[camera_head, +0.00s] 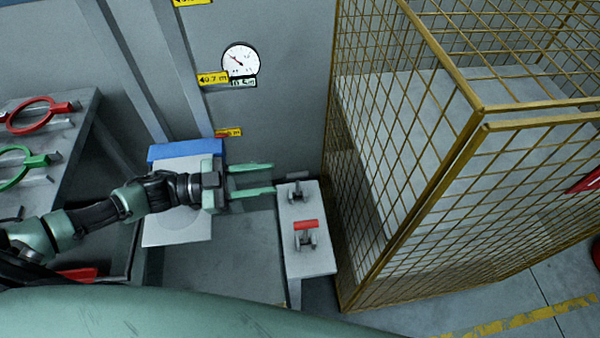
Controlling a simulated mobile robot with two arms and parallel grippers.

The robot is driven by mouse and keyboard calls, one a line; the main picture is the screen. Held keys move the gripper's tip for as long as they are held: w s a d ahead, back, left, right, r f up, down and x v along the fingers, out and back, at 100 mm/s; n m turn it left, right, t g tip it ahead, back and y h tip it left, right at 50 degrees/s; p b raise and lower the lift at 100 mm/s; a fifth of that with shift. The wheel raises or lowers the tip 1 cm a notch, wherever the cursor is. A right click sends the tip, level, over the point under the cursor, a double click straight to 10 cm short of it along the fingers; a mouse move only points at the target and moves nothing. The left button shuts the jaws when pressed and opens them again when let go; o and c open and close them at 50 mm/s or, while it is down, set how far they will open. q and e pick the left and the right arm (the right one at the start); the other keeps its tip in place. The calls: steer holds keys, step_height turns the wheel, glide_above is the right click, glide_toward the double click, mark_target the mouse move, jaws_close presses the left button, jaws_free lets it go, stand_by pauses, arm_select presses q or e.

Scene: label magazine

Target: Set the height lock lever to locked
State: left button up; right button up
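A narrow grey stand (316,262) carries two levers on its top. The nearer lever (306,227) has a red handle bar. The farther lever (296,191) is grey. No readable lettering shows which one is the height lock lever, and I cannot tell either one's lock state. My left gripper (272,180) reaches in from the left with its two green fingers apart and nothing between them. Its fingertips are close to the left side of the stand's far end, beside the grey lever. I cannot tell whether they touch. My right gripper is out of view.
A yellow mesh cage (450,185) stands right of the stand. A grey wall with a round dial gauge (240,59) and yellow height labels (213,79) is behind. A bench (70,130) with red and green rings is at left. A blue-edged panel (184,149) lies below my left wrist.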

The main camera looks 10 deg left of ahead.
mark_target(297, 173)
arm_select(q)
steer(key=p+x, duration=0.2)
steer(key=x, duration=0.5)
steer(key=shift+s+r+p, duration=0.1)
steer(key=shift+r+p, duration=0.05)
steer(key=shift+p, duration=0.15)
steer(key=shift+d, duration=0.4)
steer(key=shift+c, duration=0.4)
jaws_close()
stand_by(0.4)
